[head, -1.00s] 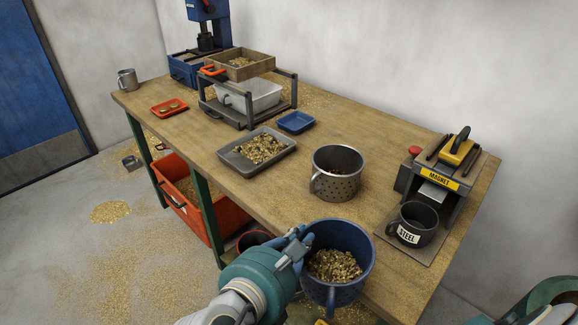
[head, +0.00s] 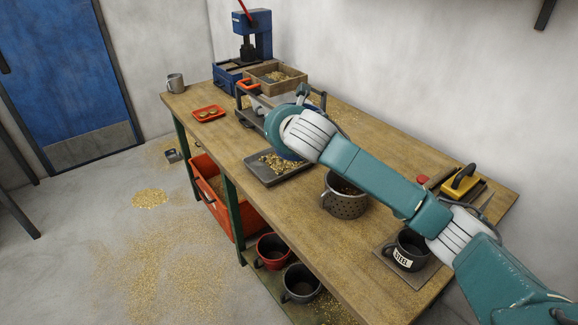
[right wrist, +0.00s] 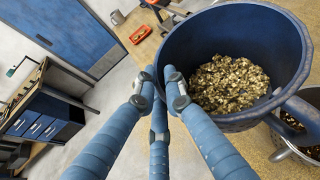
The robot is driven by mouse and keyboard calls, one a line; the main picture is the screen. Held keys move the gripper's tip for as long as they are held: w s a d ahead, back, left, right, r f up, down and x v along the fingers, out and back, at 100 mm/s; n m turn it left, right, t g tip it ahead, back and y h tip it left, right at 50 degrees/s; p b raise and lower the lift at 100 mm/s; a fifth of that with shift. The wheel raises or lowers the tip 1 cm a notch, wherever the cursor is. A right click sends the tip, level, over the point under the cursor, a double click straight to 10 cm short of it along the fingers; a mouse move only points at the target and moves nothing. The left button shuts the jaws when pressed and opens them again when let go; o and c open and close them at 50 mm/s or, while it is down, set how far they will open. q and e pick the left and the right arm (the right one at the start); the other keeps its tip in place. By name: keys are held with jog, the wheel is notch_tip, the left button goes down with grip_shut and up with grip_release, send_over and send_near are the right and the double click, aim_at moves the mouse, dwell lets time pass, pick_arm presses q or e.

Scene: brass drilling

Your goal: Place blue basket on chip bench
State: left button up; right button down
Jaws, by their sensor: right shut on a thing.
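The blue basket (right wrist: 236,72) holds brass chips and fills the upper right of the right wrist view. My right gripper (right wrist: 160,82) is shut on its near-left rim. The chip bench (head: 215,134) is the long wooden table in the head view. There, my right arm crosses over the bench and hides most of the basket. Whether the basket touches anything below is hidden. My left gripper is not in view.
On the bench are a grey chip tray (head: 262,172), a perforated pot (head: 346,204), a small red tray (head: 208,113), a STEEL mug (head: 408,252) and a wooden sieve box (head: 276,76). Red (head: 272,250) and dark (head: 300,283) pots stand on the low shelf.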

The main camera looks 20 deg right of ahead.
jog(key=shift+w+d+r, duration=0.1)
jog(key=shift+w+r, duration=0.1)
jog(key=shift+r, duration=0.2)
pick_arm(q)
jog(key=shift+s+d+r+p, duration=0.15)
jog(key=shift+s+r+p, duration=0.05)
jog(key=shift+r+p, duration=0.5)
pick_arm(e)
notch_tip(320, 180, down, 20)
jog(key=shift+r, duration=0.25)
jog(key=shift+f, duration=0.15)
jog(key=c, duration=1.8)
grip_release()
pick_arm(q)
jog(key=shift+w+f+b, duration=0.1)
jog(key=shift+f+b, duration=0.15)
jog(key=shift+b, duration=0.1)
pick_arm(e)
jog(key=v, duration=1.2)
